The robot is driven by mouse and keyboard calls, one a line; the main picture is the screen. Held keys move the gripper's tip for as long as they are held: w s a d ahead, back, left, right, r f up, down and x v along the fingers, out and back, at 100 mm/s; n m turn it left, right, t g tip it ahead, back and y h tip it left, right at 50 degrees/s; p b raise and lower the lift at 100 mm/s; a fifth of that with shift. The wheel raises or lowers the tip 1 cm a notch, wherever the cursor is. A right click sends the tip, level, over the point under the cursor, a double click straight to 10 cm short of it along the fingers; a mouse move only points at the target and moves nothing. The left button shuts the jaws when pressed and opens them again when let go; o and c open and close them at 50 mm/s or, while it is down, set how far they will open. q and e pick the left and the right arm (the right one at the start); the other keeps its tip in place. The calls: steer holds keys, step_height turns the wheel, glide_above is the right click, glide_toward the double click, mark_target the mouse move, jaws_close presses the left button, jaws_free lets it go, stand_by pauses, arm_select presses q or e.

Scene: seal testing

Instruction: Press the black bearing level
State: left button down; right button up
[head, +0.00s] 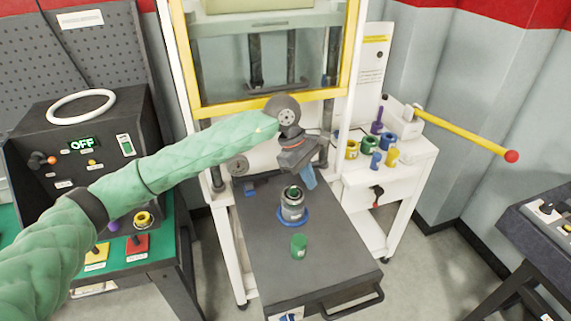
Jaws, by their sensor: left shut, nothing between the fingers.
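A grey metal cylinder (292,210) stands upright on a blue ring (292,222) on the dark sliding table of the press. A dark rim shows at its top around a small green piece (293,192). I cannot tell for sure whether that dark rim is the black bearing, or whether it sits level. My left gripper (309,181) points down just behind and to the right of the cylinder's top, its blue fingers shut and empty. Whether it touches the cylinder is not clear. My right gripper is out of view.
A green cup (299,246) stands on the table in front of the cylinder. The yellow-framed press (262,106) rises behind. A white side stand (400,163) holds several coloured pieces and a yellow lever (465,133). A control box (75,135) reading OFF is at left.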

mark_target(288, 189)
arm_select(q)
steer(key=w+a+r+t+y, duration=0.1)
steer(key=w+a+y, duration=0.3)
steer(key=a, duration=0.2)
step_height(288, 189, down, 5)
steer(key=shift+d+f, duration=0.1)
steer(key=shift+f, duration=0.1)
steer(key=shift+s, duration=0.1)
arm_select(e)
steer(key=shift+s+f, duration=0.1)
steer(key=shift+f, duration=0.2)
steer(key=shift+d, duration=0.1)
arm_select(q)
steer(key=shift+r, duration=0.15)
steer(key=shift+r+b, duration=0.7)
steer(key=shift+r, duration=2.15)
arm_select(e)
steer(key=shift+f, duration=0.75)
